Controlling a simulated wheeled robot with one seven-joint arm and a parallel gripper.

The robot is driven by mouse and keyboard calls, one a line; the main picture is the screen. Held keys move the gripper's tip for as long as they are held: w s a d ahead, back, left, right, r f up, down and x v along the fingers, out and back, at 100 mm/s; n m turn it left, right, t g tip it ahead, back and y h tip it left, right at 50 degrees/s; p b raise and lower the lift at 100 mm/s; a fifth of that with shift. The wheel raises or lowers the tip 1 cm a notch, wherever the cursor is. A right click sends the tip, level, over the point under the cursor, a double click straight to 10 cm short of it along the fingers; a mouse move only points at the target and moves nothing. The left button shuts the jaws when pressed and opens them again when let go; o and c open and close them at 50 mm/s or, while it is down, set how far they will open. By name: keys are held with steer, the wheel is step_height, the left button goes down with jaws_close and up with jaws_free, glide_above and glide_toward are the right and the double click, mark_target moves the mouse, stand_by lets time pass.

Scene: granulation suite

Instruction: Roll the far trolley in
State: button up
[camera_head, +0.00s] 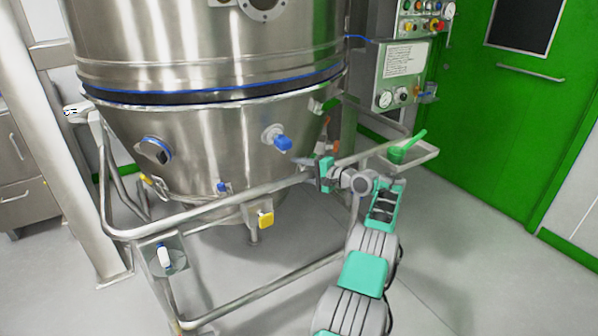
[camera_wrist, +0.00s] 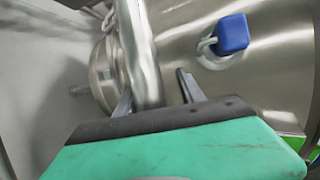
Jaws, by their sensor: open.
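The only trolley in view is a tubular steel frame (camera_head: 222,299) around a conical steel bowl (camera_head: 208,128). The bowl sits beneath a large steel vessel (camera_head: 212,40), with a blue-edged dark seal band between them. My gripper (camera_head: 305,168) is at the right part of the trolley's front push bar (camera_head: 205,210). In the wrist view, its open fingers (camera_wrist: 156,92) stand on either side of the steel bar (camera_wrist: 140,45). Whether either finger touches the bar cannot be told. The bar's far side is hidden.
A control panel (camera_head: 400,75) is at the right back, before a green door (camera_head: 505,110). A green scoop (camera_head: 407,147) lies on a small tray (camera_head: 425,158) at the trolley's right. A steel column (camera_head: 75,170) stands at the left. Floor (camera_head: 470,260) is clear at the right.

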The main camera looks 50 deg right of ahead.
steer(key=shift+o, duration=0.2)
steer(key=shift+f, duration=0.2)
steer(key=p+v, duration=0.1)
steer(key=v, duration=0.6)
steer(key=shift+s+p, duration=0.3)
steer(key=shift+s, duration=0.1)
steer(key=shift+r, duration=0.1)
